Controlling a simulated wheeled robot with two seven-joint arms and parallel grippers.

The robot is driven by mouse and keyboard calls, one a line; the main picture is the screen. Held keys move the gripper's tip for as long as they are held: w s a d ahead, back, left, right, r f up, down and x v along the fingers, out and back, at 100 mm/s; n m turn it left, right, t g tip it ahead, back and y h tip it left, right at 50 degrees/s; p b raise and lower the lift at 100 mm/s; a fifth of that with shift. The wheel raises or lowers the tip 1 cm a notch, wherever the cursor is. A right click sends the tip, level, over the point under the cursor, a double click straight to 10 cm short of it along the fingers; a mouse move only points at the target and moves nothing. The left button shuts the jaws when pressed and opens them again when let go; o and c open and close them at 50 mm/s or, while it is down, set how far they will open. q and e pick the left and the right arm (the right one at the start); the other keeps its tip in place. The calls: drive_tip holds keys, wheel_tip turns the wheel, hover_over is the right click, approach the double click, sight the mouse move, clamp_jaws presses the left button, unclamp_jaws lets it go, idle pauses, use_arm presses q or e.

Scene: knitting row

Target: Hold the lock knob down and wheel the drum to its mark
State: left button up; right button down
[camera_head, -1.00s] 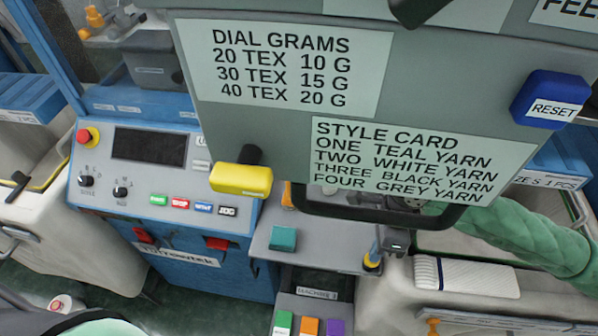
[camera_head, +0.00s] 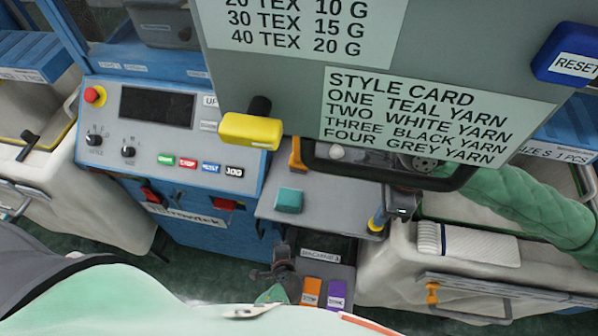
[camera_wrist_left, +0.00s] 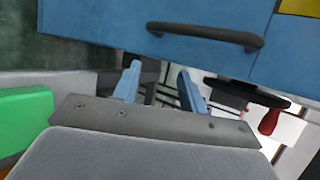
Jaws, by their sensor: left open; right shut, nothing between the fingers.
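I cannot tell for sure which part is the lock knob or the drum. A teal block (camera_head: 288,200) sits on the grey shelf (camera_head: 330,205).
A blue control console (camera_head: 180,125) with buttons stands at left. A black handle (camera_wrist_left: 205,35) crosses the blue panel.

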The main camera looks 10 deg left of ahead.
use_arm(q)
drive_tip(key=w+d+r+n+t, duration=0.1)
drive_tip(key=w+d+r+t, duration=0.2)
drive_tip(key=r, duration=0.6)
drive_tip(key=w+d+r+t, duration=0.1)
drive_tip(key=w+d+r, duration=0.35)
drive_tip(key=r, duration=0.45)
drive_tip(key=r+x, duration=0.1)
drive_tip(key=x, duration=0.9)
drive_tip(key=shift+w+y, duration=0.4)
drive_tip(key=shift+w, duration=0.1)
drive_tip(key=shift+f, duration=0.1)
clamp_jaws()
